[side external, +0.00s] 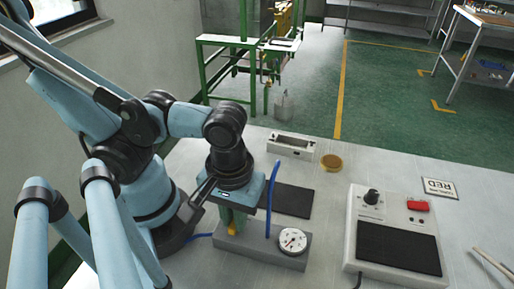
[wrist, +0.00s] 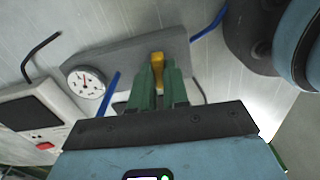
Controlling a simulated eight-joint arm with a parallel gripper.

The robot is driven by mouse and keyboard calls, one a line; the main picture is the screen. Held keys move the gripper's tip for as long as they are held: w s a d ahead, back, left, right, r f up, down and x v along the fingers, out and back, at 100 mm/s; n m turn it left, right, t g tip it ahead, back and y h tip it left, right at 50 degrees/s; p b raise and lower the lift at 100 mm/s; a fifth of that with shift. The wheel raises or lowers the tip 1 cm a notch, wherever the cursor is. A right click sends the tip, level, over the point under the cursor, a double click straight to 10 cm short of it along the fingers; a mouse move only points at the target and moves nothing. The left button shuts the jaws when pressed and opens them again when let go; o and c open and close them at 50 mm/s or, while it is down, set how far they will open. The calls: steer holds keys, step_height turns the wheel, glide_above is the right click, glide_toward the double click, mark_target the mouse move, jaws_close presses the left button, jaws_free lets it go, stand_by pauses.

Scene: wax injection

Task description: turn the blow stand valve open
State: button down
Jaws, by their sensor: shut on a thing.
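The blow stand is a grey block (side external: 262,250) on the table under my gripper. It carries a round white gauge (side external: 292,241) and an upright blue tube (side external: 270,203). My gripper (side external: 231,222) points down at the stand's left part, its green fingers shut on the yellow valve handle (side external: 232,231). In the wrist view the yellow handle (wrist: 157,62) shows between the green fingertips (wrist: 158,80), over the grey stand (wrist: 122,58). The gauge also shows there (wrist: 86,82). The fingers hide the lower part of the valve, so its exact angle is hard to tell.
A control unit (side external: 398,212) with a black knob and red switch stands to the right. A dark mat (side external: 292,199), metal box (side external: 291,145) and brass-coloured disc (side external: 331,161) lie behind the stand. A sign (side external: 440,188) lies at the back right. Bare table lies between stand and unit.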

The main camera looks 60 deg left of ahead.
steer(key=shift+n, duration=0.5)
steer(key=c, duration=1.1)
jaws_free()
steer(key=shift+r, duration=0.1)
steer(key=shift+r, duration=5.95)
